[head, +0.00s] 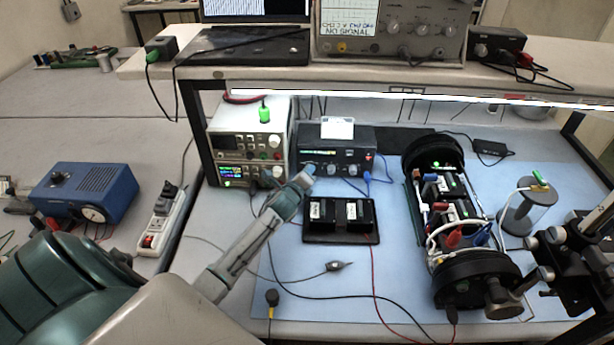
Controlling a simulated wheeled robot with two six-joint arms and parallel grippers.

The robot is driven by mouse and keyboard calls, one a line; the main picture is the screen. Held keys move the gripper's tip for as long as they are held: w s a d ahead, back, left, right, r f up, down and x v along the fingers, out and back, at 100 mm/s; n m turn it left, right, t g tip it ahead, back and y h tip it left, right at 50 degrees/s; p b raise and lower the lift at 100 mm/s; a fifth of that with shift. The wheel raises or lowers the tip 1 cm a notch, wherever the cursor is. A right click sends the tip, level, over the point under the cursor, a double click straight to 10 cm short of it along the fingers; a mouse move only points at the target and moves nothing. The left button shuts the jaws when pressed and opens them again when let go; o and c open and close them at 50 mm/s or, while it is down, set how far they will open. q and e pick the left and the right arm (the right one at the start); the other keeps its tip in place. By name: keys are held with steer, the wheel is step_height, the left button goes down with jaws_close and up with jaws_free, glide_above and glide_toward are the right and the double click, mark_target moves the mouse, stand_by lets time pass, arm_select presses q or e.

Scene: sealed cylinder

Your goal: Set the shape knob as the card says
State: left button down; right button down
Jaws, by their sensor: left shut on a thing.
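The black instrument box (362,145) stands under the shelf, with a row of small knobs and a lit display on its front. A white card (337,127) stands on top of it; its writing is too small to read. My left gripper (304,178) reaches up from the lower left to the left end of the box's front. It is shut on a small knob (310,168) there, which its fingertips partly hide. I cannot read the label or the knob's setting. My right gripper does not show clearly.
A white power supply (248,148) stands close left of the box. Two black modules on a dark tray (341,238) lie in front. An open cylinder frame (475,278) with wiring is at right. Loose cables cross the blue mat (300,318). The shelf (400,75) overhangs the box.

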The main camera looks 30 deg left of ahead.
arm_select(q)
steer(key=shift+n, duration=0.3)
stand_by(0.4)
steer(key=c, duration=1.2)
jaws_free()
steer(key=shift+c, duration=0.2)
steer(key=shift+s, duration=0.1)
steer(key=b+v, duration=0.3)
steer(key=v, duration=0.6)
steer(key=shift+s+f, duration=0.1)
steer(key=shift+s, duration=0.25)
steer(key=shift+s+d+r, duration=0.15)
steer(key=shift+s+r, duration=0.1)
steer(key=shift+s, duration=0.3)
